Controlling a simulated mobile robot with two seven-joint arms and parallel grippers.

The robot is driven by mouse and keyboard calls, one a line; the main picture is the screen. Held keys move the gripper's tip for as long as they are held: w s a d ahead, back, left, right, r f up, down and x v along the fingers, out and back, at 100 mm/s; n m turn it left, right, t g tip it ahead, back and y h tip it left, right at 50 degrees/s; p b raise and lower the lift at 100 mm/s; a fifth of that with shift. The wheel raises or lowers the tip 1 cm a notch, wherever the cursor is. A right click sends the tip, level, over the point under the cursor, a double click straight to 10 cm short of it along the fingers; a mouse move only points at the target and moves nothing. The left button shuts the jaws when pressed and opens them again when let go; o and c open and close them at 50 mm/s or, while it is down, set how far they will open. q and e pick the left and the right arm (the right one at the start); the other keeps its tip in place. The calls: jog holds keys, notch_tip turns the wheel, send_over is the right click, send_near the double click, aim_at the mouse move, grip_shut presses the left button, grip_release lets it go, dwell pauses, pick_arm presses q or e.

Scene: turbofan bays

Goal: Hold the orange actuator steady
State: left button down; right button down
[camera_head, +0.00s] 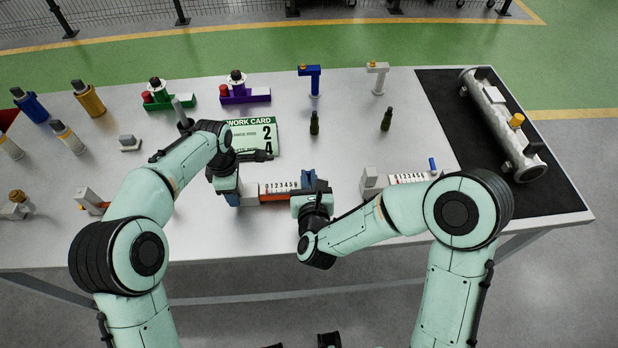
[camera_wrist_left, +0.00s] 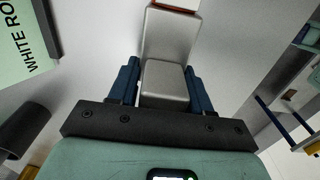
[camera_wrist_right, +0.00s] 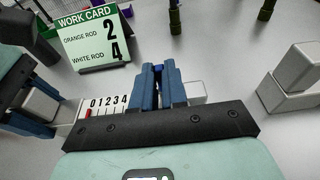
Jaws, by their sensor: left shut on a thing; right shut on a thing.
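The orange actuator (camera_head: 285,195) lies on the table at the centre, with a numbered white scale along it. My left gripper (camera_head: 238,192) is shut on the grey end block (camera_wrist_left: 165,82) of this actuator; blue fingers flank the block in the left wrist view, with a strip of orange beyond. My right gripper (camera_head: 310,184) is at the actuator's right end. In the right wrist view the scale (camera_wrist_right: 104,104) shows 0 to 4, the rest hidden.
A green work card (camera_head: 252,137) stands behind, reading orange rod 2, white rod 4. A second actuator (camera_head: 405,179) with a blue knob lies to the right. Small bottles, coloured fixtures and cylinders stand further back and left. A metal tube (camera_head: 500,125) lies on a black mat.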

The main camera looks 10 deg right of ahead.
pick_arm(q)
jog(key=shift+s+a+f, duration=0.15)
jog(key=shift+f, duration=0.2)
pick_arm(e)
jog(key=c, duration=1.2)
grip_release()
jog(key=shift+o, duration=0.2)
jog(key=shift+r, duration=0.1)
notch_tip(320, 180, up, 10)
jog(key=shift+d, duration=0.1)
pick_arm(q)
jog(key=shift+c, duration=2.1)
grip_release()
jog(key=shift+r, duration=0.15)
